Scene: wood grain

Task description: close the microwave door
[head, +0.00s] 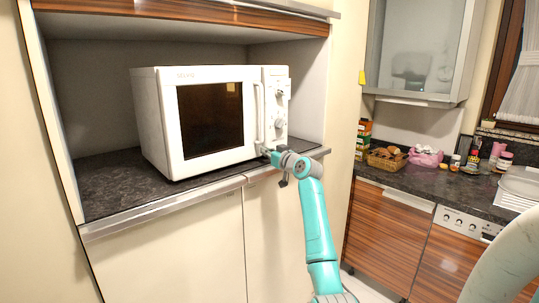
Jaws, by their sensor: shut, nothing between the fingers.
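The white microwave (148,110) stands on the dark shelf of a cabinet niche. Its door (168,120) has a dark window (209,118) and a vertical handle (260,112) at its right edge. The door looks nearly flush with the front; I cannot tell whether a small gap is left. The control panel (279,100) with knobs is right of the door. My gripper (266,152) is shut and empty, at the lower right corner of the door, just below the handle. Whether it touches the door is not clear. My teal wrist hides part of the shelf edge.
The shelf (110,190) has a metal front edge, with white cabinet doors (170,250) below. A counter (440,183) at right holds a basket (385,160), a pink item and several jars. Free shelf room lies left of the microwave.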

